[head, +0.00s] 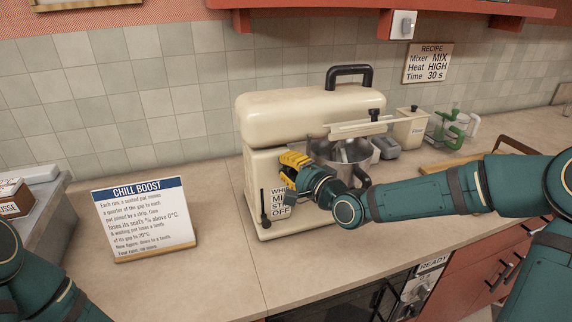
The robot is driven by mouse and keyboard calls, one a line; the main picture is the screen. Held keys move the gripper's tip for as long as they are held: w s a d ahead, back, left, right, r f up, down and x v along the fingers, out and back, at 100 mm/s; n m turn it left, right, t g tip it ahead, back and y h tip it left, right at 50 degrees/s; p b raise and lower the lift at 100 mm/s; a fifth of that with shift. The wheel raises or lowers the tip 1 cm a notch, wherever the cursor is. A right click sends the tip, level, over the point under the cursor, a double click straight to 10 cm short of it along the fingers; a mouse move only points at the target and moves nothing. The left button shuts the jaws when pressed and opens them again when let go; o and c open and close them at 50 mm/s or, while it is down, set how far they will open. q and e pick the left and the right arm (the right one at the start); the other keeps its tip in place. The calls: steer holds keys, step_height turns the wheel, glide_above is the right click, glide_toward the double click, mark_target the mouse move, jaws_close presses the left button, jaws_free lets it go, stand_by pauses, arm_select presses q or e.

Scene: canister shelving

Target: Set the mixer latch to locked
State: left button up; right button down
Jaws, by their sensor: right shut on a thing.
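The cream mixer (290,118) stands on the counter against the tiled wall, its head down over a metal bowl (352,155). My right gripper (292,165), with yellow fingers, is at the mixer's column just below the head, left of the bowl. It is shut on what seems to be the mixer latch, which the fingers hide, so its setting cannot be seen. A black lever (263,208) stands on the lower column beside a label (280,203) partly covered by my wrist. My left gripper is not in view.
A Chill Boost sign (143,218) stands on the counter at left. A recipe card (427,63) hangs on the wall. A cream canister (410,128) and green-handled items (449,128) stand right of the mixer. The counter between sign and mixer is clear.

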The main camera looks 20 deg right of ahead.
steer(key=c, duration=0.8)
jaws_free()
steer(key=shift+d, duration=0.2)
steer(key=shift+a, duration=0.1)
steer(key=shift+s, duration=0.1)
steer(key=v, duration=1.1)
steer(key=shift+s+d, duration=0.25)
steer(key=shift+s, duration=0.1)
